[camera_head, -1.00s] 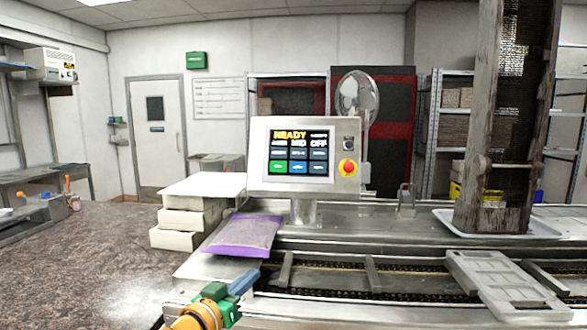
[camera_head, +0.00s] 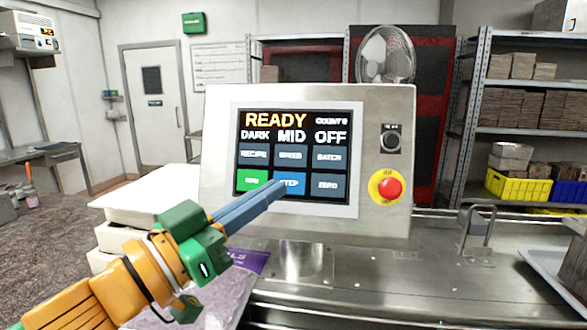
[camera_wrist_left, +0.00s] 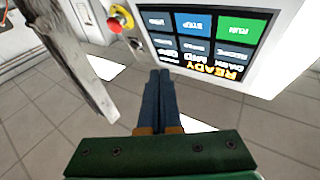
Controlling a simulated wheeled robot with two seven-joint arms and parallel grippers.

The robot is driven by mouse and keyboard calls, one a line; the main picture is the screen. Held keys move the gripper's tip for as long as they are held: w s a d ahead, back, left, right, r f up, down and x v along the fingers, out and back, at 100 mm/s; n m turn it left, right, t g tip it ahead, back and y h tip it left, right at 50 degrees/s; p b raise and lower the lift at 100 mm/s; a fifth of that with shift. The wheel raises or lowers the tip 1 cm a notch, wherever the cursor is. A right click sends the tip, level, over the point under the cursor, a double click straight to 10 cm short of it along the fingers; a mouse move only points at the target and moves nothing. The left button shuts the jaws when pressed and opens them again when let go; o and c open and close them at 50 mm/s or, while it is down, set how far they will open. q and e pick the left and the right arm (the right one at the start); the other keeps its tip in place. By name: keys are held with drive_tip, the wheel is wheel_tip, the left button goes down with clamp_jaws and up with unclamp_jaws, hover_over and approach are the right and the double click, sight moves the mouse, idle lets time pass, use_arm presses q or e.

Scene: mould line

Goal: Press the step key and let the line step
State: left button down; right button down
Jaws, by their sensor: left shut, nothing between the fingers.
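The control panel (camera_head: 305,95) stands upright with a lit screen that reads READY, DARK, MID, OFF and a small count line. The blue step key (camera_head: 290,181) is in the lower row, between the green run key (camera_head: 252,180) and the zero key (camera_head: 328,187). My left gripper (camera_head: 279,187) is shut and empty. Its blue fingertips overlap the step key's lower left part in the head view. In the left wrist view the step key (camera_wrist_left: 193,24) shows clear, up and right of the fingertips (camera_wrist_left: 160,73), which look short of the screen. My right gripper is not in view.
A red stop button (camera_head: 389,188) and a black switch (camera_head: 391,138) sit right of the screen. White boxes (camera_head: 145,200) and a purple bag (camera_head: 248,261) lie below on the left. A metal handle (camera_head: 478,228) stands on the line at right.

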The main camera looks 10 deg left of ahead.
use_arm(q)
approach(298, 178)
drive_tip(key=w+d+r, duration=0.2)
drive_tip(key=d, duration=0.1)
drive_tip(key=shift+w+f, duration=0.15)
drive_tip(key=shift+w, duration=0.65)
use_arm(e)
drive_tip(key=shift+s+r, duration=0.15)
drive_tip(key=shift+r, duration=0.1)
use_arm(q)
drive_tip(key=shift+w+p, duration=0.15)
drive_tip(key=shift+p, duration=0.25)
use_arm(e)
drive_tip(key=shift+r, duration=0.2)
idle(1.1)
use_arm(q)
drive_tip(key=shift+w+f, duration=0.15)
drive_tip(key=shift+w, duration=0.05)
drive_tip(key=shift+w+p, duration=0.3)
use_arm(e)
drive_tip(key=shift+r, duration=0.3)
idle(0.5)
use_arm(q)
drive_tip(key=shift+s, duration=0.65)
